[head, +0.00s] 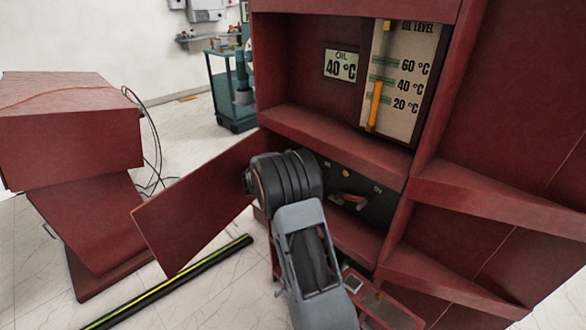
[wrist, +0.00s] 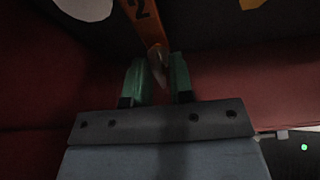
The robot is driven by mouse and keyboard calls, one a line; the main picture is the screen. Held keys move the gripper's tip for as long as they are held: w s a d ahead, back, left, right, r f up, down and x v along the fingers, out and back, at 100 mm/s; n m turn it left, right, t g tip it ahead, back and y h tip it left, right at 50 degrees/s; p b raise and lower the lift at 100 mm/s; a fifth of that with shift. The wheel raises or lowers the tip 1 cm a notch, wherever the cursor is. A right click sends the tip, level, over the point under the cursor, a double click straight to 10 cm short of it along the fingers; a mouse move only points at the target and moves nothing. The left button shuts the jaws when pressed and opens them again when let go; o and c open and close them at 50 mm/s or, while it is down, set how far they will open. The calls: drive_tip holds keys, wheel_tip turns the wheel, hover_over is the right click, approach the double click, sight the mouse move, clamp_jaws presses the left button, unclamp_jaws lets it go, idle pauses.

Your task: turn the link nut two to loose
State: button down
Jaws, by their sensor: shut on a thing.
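An orange link (wrist: 146,22) marked "2" hangs down from the top of the wrist view. A pale metallic piece at its lower end, which I take for link nut two (wrist: 158,68), sits between the two green fingers of my gripper (wrist: 160,75). My gripper is shut on this piece; its exact shape is dark and partly hidden. My arm covers part of that compartment, and I cannot make out the fingers there.
The red cabinet (head: 460,185) surrounds the panel, with a shelf above and a wall to the right. Its open door (head: 190,212) stands to the left. A black and yellow strip (head: 170,283) lies on the floor. An oil gauge (head: 400,85) is above.

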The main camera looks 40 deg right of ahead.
drive_tip(key=shift+p, duration=0.4)
drive_tip(key=c, duration=1.3)
unclamp_jaws()
drive_tip(key=shift+f+b, duration=0.15)
drive_tip(key=shift+b, duration=0.2)
